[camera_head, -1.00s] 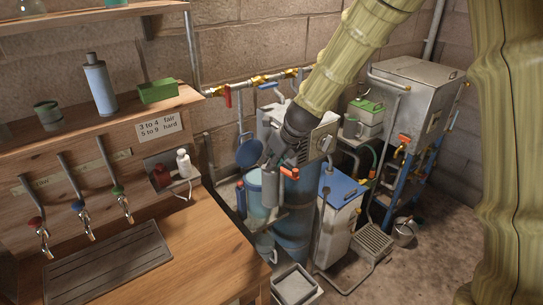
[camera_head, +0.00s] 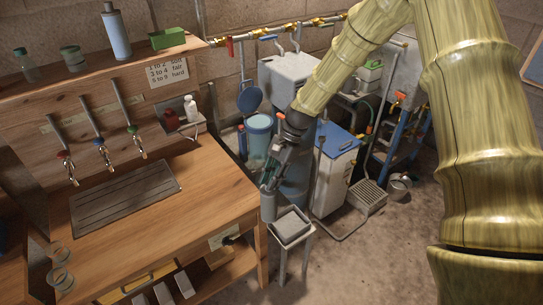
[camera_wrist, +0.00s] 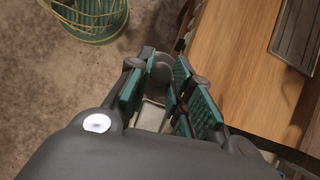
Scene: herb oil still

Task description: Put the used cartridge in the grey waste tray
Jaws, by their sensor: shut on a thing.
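The used cartridge (camera_head: 268,204), a grey cylinder, hangs roughly upright below my gripper (camera_head: 274,172). In the wrist view my gripper (camera_wrist: 168,88) is shut on the cartridge (camera_wrist: 160,68), whose rounded grey end shows between the green-padded fingers. The grey waste tray (camera_head: 291,240) sits on a small stand just right of the workbench. The cartridge is in the air, left of the tray in the head view and close to the bench's right edge. In the wrist view a pale surface, perhaps the tray, shows below the fingers, mostly hidden.
The wooden workbench (camera_head: 207,203) lies close left, with taps (camera_head: 101,147) and a drain grid (camera_head: 125,198). Behind are a pale blue canister (camera_head: 259,137) and a blue-topped unit (camera_head: 336,172). Bare floor (camera_head: 385,255) lies right of the tray.

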